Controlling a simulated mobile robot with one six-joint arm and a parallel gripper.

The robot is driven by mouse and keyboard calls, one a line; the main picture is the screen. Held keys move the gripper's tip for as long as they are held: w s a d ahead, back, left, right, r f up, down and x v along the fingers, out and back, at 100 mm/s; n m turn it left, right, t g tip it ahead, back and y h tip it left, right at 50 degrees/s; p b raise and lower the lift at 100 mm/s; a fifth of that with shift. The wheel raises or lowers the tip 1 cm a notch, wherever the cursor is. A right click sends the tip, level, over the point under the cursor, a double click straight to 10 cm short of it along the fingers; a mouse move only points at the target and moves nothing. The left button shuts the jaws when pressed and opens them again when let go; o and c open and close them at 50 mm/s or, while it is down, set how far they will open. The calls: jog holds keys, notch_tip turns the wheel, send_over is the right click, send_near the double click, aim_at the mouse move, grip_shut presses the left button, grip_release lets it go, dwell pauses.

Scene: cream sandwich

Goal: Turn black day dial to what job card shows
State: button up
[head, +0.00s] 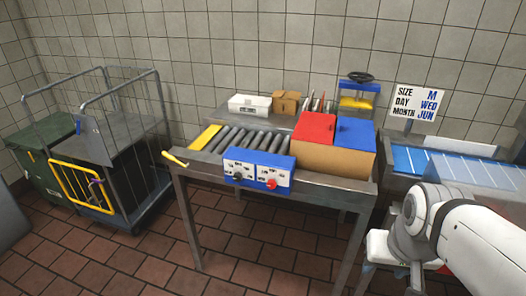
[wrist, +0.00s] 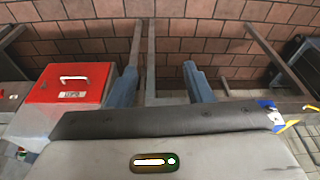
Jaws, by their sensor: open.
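The black dial (head: 238,176) is on the left of a blue-and-white control panel (head: 257,167) at the table's front edge. A red dial (head: 271,184) is on its right. The dial markings are too small to read. My gripper (wrist: 160,82) is open and empty in the wrist view, its two blue fingers wide apart. In the head view my white arm is at the lower right, well to the right of the panel; the fingertips are not clear there.
A red-lidded box (head: 313,127) and a blue-lidded box (head: 354,132) stand on the table, right of the rollers (head: 248,139). A yellow-ended lever (head: 174,158) juts out at the table's left. Floor in front of the table (head: 245,250) is clear.

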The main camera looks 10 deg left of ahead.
jog(key=shift+o, duration=0.4)
jog(key=w+a+f+n+t+y+b, duration=0.2)
jog(key=w+a+b, duration=0.5)
jog(key=w, duration=0.6)
jog(key=a+f+t, duration=0.1)
jog(key=a, duration=0.1)
jog(key=shift+a+t, duration=0.3)
jog(key=shift+a, duration=0.1)
jog(key=w+a+f+n+t+y+b, duration=0.25)
jog(key=w+a+t+b, duration=0.4)
jog(key=w+a, duration=0.8)
jog(key=m+t+h+b, duration=0.4)
jog(key=t+h+b, duration=0.15)
jog(key=b, duration=0.95)
send_near(236, 179)
jog(key=shift+n+g+h, duration=0.25)
jog(key=shift+g+h, duration=0.05)
jog(key=shift+h, duration=0.1)
jog(key=w, duration=0.9)
jog(key=shift+d+r, duration=0.25)
jog(key=shift+r, duration=0.1)
